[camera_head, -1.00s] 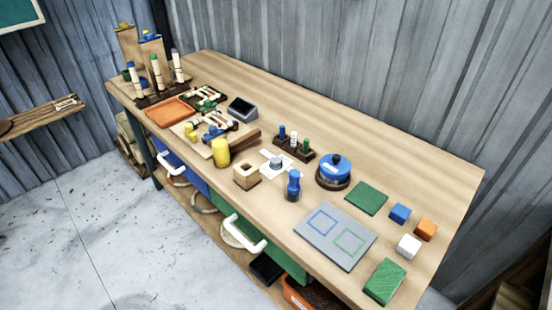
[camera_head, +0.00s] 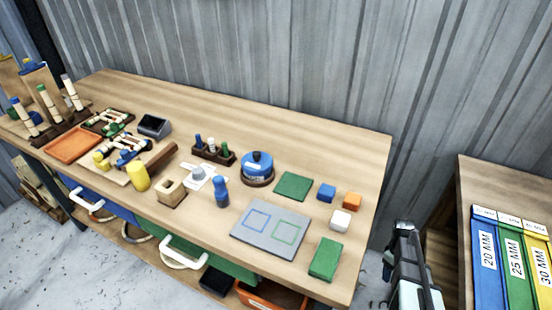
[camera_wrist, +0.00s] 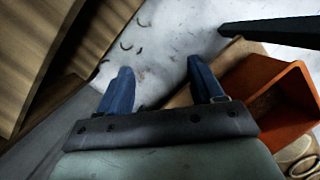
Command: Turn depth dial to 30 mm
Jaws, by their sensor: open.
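A small grey round knob (camera_head: 198,173) sits on a white plate (camera_head: 213,169) near the middle of the workbench in the head view. It looks like the depth dial, but its markings and setting are too small to read. My gripper (camera_wrist: 160,84) shows in the wrist view with two blue fingers spread apart and nothing between them. It points down over the floor, away from the knob. The knob is not in the wrist view.
A wooden block with a hole (camera_head: 171,192), a blue peg-like piece (camera_head: 221,192) and a peg rack (camera_head: 213,153) stand close around the knob. A blue round-topped device (camera_head: 257,168) is to the right. Strips labelled 20, 25 and 30 MM (camera_head: 515,260) lie on a separate right-hand bench.

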